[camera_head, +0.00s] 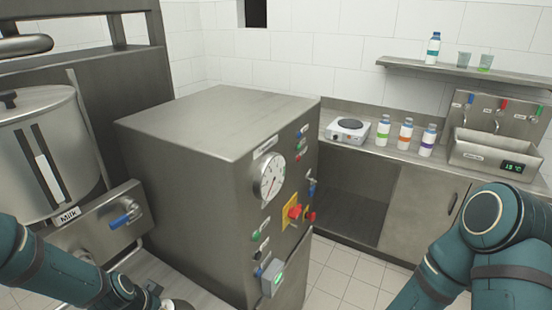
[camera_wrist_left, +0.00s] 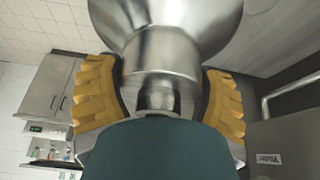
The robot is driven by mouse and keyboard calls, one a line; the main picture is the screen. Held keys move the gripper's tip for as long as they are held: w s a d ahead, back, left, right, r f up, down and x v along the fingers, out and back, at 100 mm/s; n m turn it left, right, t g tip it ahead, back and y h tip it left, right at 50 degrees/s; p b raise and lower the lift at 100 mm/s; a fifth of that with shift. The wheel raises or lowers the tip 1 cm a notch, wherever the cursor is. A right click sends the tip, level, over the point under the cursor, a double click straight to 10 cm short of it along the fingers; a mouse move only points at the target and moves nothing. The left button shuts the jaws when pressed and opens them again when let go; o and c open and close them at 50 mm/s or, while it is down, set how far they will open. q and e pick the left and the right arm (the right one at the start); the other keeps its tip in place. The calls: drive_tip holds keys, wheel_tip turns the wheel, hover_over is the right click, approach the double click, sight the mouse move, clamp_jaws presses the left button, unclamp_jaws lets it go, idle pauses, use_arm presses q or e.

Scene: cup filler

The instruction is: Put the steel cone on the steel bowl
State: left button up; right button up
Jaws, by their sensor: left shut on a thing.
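In the left wrist view, the two yellow ridged fingers of my left gripper (camera_wrist_left: 160,95) sit on either side of the narrow neck of a shiny steel piece, which looks like the steel cone (camera_wrist_left: 165,52). The gripper is shut on it. The piece flares out wide towards the top of that view. In the head view, my left arm comes in low at the left, and its gripper is mostly cut off by the bottom edge. I cannot pick out the steel bowl for certain in either view. My right arm shows at the lower right, its gripper out of frame.
A steel milk tank (camera_head: 40,150) with a blue-handled tap (camera_head: 126,215) stands at the left. A large steel cabinet (camera_head: 215,140) with a gauge and knobs fills the middle. Behind it, a counter holds a hot plate (camera_head: 347,130) and several bottles. A shelf (camera_head: 470,72) hangs above.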

sight(191, 308)
use_arm(q)
drive_tip(key=w+d+b, duration=0.1)
drive_tip(key=d, duration=0.1)
drive_tip(key=w+d+f+n+b, duration=0.1)
drive_tip(key=d, duration=0.1)
drive_tip(key=w+d+f+n+b, duration=0.1)
drive_tip(key=d, duration=0.1)
drive_tip(key=shift+w+d+y, duration=0.15)
drive_tip(key=shift+y, duration=0.25)
drive_tip(key=d+f+n+y+b, duration=0.1)
drive_tip(key=d+f+n+b, duration=0.1)
drive_tip(key=d, duration=0.4)
drive_tip(key=shift+s+f+n+t+b, duration=0.3)
drive_tip(key=shift+s+f+b, duration=0.15)
drive_tip(key=shift+b, duration=0.1)
drive_tip(key=shift+a, duration=0.15)
